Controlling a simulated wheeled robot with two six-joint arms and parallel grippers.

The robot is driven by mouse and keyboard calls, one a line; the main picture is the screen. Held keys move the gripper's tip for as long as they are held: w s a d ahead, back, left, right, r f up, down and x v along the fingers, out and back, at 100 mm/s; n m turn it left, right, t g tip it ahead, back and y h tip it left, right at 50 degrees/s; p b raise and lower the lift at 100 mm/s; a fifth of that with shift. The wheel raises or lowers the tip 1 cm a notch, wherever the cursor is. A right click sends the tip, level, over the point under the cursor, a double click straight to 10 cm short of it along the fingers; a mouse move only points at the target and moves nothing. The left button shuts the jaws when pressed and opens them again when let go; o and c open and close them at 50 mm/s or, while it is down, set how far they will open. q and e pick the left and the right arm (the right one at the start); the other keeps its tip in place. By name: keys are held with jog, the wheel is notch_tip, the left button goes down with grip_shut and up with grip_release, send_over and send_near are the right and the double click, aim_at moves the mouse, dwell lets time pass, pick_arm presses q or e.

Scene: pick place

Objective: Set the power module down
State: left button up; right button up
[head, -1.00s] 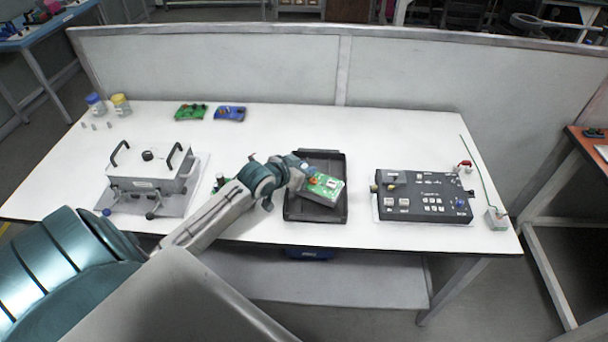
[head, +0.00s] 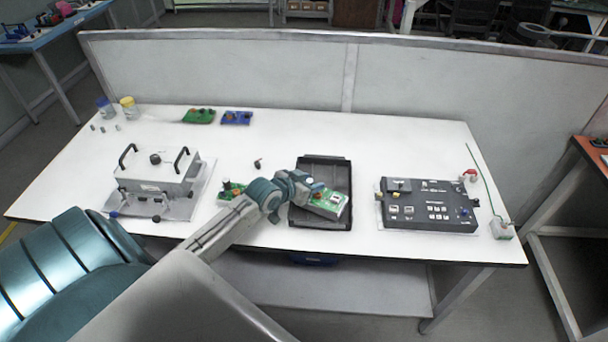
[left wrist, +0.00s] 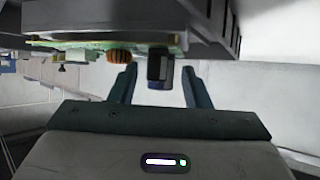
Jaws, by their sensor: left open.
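The power module, seemingly the green-topped board on a grey base (head: 329,207), is at the black tray (head: 325,167), in its right front part and slightly tilted in the picture. Whether it rests on the tray floor is hard to tell. My left gripper (head: 314,188) is at the module's upper left edge. In the left wrist view the two fingers (left wrist: 160,80) stand apart, with a dark block of the module between or just beyond their tips. The module's green board edge (left wrist: 95,47) and orange coil show above the fingers. My right gripper is not in view.
A grey box with black handles (head: 155,172) stands left, a dark control panel (head: 430,205) right. Another green board (head: 232,189) lies partly behind my arm. Green (head: 199,116) and blue (head: 236,118) boards lie at the back. The back middle table is clear.

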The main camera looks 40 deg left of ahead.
pick_arm(q)
jog(key=d+v, duration=0.1)
jog(key=v, duration=1.1)
jog(key=shift+a, duration=0.5)
